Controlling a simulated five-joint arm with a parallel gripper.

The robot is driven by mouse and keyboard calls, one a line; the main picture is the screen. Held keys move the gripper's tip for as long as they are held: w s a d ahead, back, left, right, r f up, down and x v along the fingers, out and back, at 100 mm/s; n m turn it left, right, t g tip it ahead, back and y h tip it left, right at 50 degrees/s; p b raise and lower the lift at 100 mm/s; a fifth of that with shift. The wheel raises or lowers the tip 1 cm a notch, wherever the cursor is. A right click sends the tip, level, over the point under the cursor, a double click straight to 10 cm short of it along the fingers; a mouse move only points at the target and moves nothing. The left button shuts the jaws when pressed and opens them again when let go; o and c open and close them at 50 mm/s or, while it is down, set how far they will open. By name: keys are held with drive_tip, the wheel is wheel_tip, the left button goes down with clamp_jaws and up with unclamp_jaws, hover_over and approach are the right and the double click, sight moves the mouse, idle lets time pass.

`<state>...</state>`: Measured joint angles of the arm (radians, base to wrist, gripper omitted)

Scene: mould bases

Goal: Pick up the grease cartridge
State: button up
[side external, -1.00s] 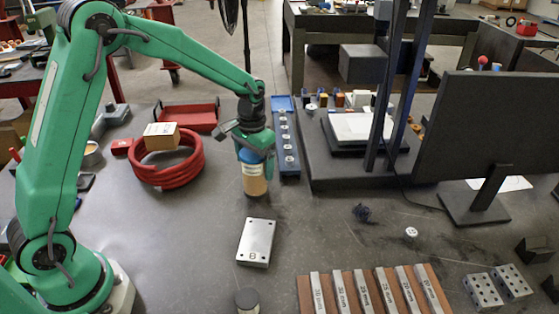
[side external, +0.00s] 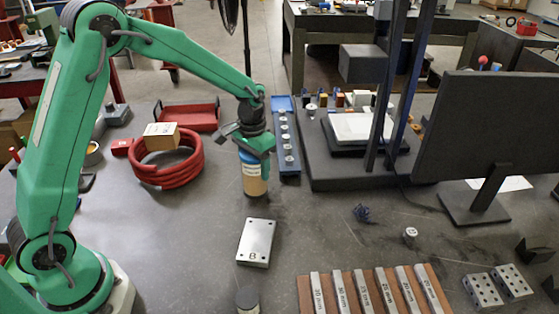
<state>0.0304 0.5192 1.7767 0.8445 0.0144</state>
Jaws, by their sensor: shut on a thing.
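The grease cartridge (side external: 254,181) is a tan cylinder with a pale label and a blue upper part. It stands upright on the grey table, just left of the blue tray. My gripper (side external: 250,156) is over its top and shut on the blue upper part. The jaws partly hide the top of the cartridge. I cannot tell any gap between its base and the table.
A blue tray (side external: 290,165) is close on the right. A steel plate (side external: 256,243) marked B lies in front. A red tray (side external: 188,117) is behind.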

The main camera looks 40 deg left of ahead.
drive_tip(key=shift+r, duration=0.2)
drive_tip(key=shift+r, duration=0.6)
drive_tip(key=r, duration=0.3)
drive_tip(key=shift+s+d, duration=0.2)
drive_tip(key=shift+d, duration=0.2)
drive_tip(key=s+d+r, duration=0.6)
drive_tip(key=d, duration=0.3)
drive_tip(key=shift+r, duration=0.25)
drive_tip(key=shift+w, duration=0.2)
